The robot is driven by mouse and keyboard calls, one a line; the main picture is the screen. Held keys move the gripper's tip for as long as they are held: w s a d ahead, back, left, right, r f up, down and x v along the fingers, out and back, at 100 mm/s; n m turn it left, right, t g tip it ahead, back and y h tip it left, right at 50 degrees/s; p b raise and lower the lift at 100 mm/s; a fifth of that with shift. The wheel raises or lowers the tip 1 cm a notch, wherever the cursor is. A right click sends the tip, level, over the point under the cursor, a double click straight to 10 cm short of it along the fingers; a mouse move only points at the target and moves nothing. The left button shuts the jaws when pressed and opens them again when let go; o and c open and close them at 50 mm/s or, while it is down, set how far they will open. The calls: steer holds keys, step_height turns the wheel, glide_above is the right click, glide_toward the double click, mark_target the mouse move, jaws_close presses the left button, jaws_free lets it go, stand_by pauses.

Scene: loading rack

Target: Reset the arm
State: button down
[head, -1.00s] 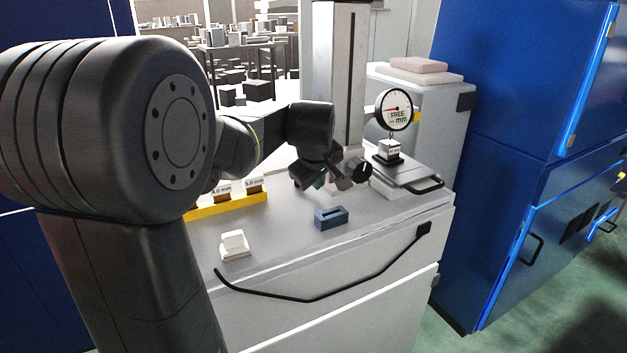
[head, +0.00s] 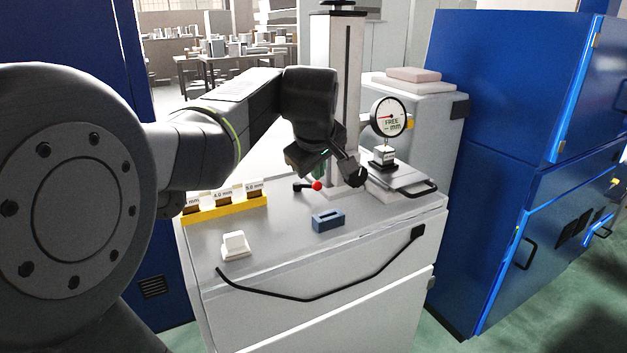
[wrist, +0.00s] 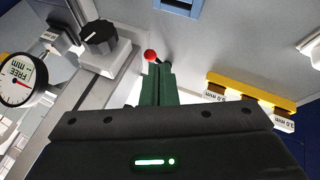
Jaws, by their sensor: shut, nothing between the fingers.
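My gripper (head: 319,172) hangs above the back of the grey bench top, just in front of the upright column, at the end of my bent arm. In the wrist view its green fingers (wrist: 156,84) are together with nothing between them. A small lever with a red ball knob (wrist: 150,55) shows just beyond the fingertips; the red knob (head: 317,186) also shows below the gripper in the head view. I cannot tell whether the fingers touch it.
A dial gauge (head: 389,117) stands over a small block at the right of the bench. A yellow rack (head: 225,210) with labelled slots is at the left. A blue slotted block (head: 328,220) and a white block (head: 235,245) sit near the front. Blue cabinets (head: 500,90) stand right.

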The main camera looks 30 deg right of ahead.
steer(key=shift+s+r, duration=0.25)
steer(key=shift+r, duration=0.15)
steer(key=shift+f, duration=0.1)
